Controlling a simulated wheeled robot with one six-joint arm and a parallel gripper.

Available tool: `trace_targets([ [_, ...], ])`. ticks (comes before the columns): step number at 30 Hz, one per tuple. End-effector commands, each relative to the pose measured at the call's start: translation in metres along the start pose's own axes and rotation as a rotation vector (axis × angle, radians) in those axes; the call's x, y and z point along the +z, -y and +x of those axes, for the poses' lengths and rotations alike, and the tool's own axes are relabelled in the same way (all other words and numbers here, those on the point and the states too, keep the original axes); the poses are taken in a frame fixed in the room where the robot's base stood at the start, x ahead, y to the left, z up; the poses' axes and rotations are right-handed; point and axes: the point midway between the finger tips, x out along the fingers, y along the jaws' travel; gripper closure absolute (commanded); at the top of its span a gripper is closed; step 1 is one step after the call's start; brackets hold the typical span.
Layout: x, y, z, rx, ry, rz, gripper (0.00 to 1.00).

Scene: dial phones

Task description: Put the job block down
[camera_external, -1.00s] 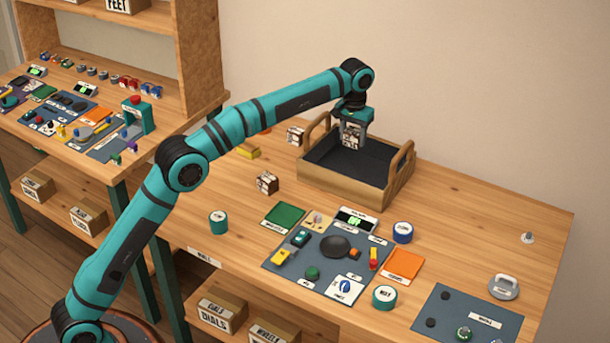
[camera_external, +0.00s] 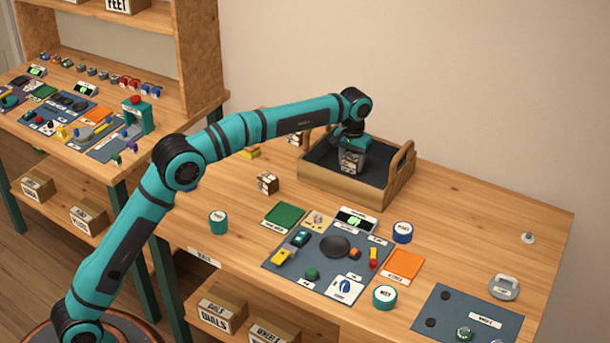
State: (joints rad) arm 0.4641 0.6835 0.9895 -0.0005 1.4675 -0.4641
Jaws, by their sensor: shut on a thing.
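My gripper (camera_external: 351,152) points down inside the wooden tray (camera_external: 350,187), which has a dark lining and two raised handles. It is shut on a small block (camera_external: 350,164) with a pale face and dark lettering, which I take to be the job block; its lettering is too small to read. The block is low in the tray, near the tray's middle. I cannot tell whether it touches the tray floor. The fingers hide part of the block.
A dark mat (camera_external: 325,290) with several parts lies in front, with a green pad (camera_external: 284,217) and an orange pad (camera_external: 404,264) nearby. The table's right rear is mostly clear.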

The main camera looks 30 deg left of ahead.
Motion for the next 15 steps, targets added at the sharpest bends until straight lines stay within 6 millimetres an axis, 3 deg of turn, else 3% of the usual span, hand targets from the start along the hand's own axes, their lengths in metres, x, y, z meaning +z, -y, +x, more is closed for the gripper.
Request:
trace_targets([
  [6,0.0001,0.0001,0.003,0.0,0.001,0.0,0.75],
  [7,0.0,0.0,0.0026,0.0,0.001,0.0,0.45],
  [9,0.0,0.0,0.0025,0.0,0.001,0.0,0.32],
  [15,0.0,0.0,0.0024,0.0,0.001,0.0,0.3],
])
